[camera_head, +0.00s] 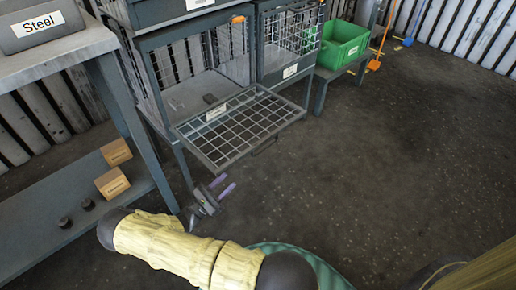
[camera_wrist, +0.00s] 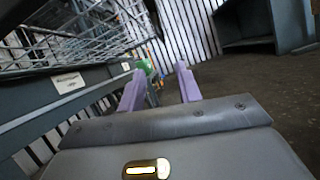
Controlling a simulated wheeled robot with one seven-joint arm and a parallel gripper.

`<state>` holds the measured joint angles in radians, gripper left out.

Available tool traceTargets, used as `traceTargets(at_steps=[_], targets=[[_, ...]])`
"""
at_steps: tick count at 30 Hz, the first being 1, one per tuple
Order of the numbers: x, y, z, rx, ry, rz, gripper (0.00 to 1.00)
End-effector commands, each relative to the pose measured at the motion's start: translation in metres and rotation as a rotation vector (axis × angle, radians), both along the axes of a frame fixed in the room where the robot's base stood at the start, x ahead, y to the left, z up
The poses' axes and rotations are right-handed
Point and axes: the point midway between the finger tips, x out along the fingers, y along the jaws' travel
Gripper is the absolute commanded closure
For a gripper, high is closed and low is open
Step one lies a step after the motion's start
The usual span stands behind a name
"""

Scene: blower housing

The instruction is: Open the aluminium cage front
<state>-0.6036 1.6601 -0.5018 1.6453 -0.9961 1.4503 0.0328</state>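A dark-framed cage (camera_head: 148,62) stands open at the left centre of the head view. Its mesh front (camera_head: 241,128) is hinged down and lies roughly level, sticking out over the floor, with a white label too small to read. In that view a labelled dark cage edge (camera_wrist: 68,83) passes at the left.
A second cage (camera_head: 290,40) with its mesh front up stands to the right, beside a green crate (camera_head: 342,43). The floor at right is clear.

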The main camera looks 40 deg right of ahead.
Motion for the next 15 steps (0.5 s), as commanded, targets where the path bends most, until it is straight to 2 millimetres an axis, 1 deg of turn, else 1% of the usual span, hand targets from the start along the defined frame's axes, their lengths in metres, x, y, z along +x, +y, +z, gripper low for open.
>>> traceTargets(at_steps=[5,8,11,15], targets=[[0.001,0.003,0.0,0.0,0.0,0.006,0.66],[0.001,-0.001,0.001,0.0,0.0,0.005,0.66],[0.0,-0.01,0.004,0.0,0.0,0.0,0.66],[-0.001,-0.03,0.011,0.0,0.0,-0.005,0.66]])
